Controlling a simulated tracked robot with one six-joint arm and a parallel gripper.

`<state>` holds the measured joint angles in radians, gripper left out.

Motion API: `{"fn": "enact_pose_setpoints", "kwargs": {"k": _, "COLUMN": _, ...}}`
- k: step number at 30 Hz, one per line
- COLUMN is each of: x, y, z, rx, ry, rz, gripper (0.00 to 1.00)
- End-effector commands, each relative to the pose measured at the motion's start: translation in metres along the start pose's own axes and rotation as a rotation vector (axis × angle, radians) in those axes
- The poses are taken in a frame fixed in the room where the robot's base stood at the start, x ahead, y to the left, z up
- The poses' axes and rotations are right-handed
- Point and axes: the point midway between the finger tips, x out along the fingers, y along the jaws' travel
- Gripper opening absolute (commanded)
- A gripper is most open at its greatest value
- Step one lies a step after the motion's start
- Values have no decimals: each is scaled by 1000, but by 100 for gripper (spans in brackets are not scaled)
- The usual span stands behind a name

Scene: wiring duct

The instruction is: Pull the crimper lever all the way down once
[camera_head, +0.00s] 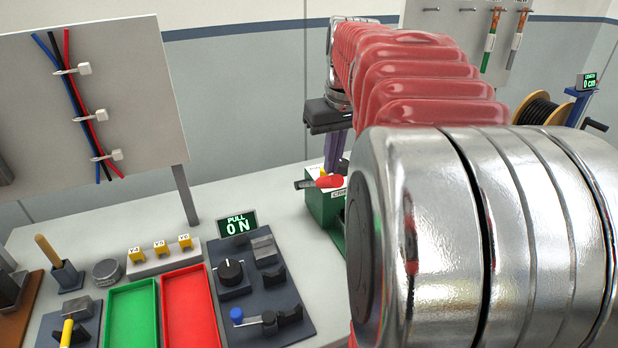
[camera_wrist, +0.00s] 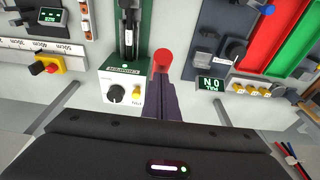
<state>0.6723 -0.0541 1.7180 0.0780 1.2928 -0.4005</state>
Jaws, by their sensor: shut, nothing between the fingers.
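The crimper (camera_head: 318,208) is a green machine on the bench, partly hidden behind my arm in the head view. In the wrist view its white front (camera_wrist: 126,86) carries a CRIMPER label, a dark knob and a yellow button. The lever's red grip (camera_head: 330,182) lies near the crimper's top in the head view. The grip (camera_wrist: 163,58) also shows in the wrist view, beside the crimper. My gripper (camera_head: 334,168) points down with its purple fingers shut and empty. Its fingertips (camera_wrist: 160,88) are right at the red grip; I cannot tell whether they touch it.
A pull tester (camera_head: 262,285) with a display reading 0 N stands left of the crimper. Green (camera_head: 132,312) and red (camera_head: 188,305) trays lie further left. In the wrist view, a red button on a yellow base (camera_wrist: 48,66) sits left of the crimper.

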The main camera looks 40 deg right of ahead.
Motion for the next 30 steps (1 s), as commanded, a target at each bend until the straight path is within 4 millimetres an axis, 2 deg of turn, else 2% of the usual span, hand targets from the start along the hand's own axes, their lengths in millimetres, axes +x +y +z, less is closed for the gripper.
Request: {"fn": "enact_pose_setpoints", "kwargs": {"k": 30, "x": -81, "y": 0, "z": -17, "rx": 0, "ry": 0, "rz": 0, "gripper": 0}}
